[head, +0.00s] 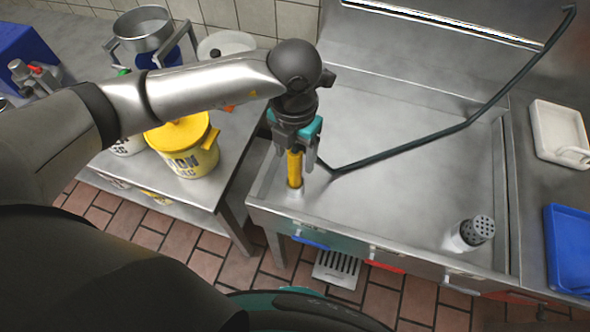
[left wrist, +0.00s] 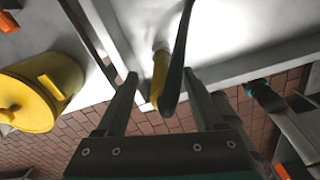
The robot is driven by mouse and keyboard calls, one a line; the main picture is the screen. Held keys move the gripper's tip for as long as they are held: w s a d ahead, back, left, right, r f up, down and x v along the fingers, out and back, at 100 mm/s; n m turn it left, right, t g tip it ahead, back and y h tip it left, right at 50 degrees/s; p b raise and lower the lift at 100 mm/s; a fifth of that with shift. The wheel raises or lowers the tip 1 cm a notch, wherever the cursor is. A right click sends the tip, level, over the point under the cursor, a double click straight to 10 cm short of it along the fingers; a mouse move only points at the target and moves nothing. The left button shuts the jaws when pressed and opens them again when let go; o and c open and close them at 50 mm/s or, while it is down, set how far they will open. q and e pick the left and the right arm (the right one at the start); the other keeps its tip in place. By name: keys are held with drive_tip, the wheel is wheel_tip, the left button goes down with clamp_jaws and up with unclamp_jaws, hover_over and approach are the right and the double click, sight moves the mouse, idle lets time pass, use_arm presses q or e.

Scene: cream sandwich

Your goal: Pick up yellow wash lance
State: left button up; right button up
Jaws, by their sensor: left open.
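The yellow wash lance (head: 295,170) stands roughly upright at the near left corner of the steel sink table, its lower end pale. It also shows in the left wrist view (left wrist: 159,72), with a dark hose crossing in front of it. My left gripper (head: 297,156) is directly over the lance, pointing down, open. Its two fingers (left wrist: 160,80) appear on either side of the lance in the wrist view. I cannot tell whether either finger touches it. The lance's top is hidden by the gripper.
The dark hose (head: 425,138) runs from beside the lance to the upper right. A yellow lidded bucket (head: 188,148) stands on the left side table. A perforated shaker (head: 470,233) is at the sink table's front right. The sink table's middle (head: 400,185) is mostly clear.

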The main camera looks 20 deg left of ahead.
sight(295, 170)
use_arm(q)
drive_tip(key=f, duration=0.5)
drive_tip(key=shift+s+d, duration=0.1)
drive_tip(key=shift+s, duration=0.15)
drive_tip(key=shift+c, duration=0.3)
clamp_jaws()
drive_tip(key=shift+r, duration=0.1)
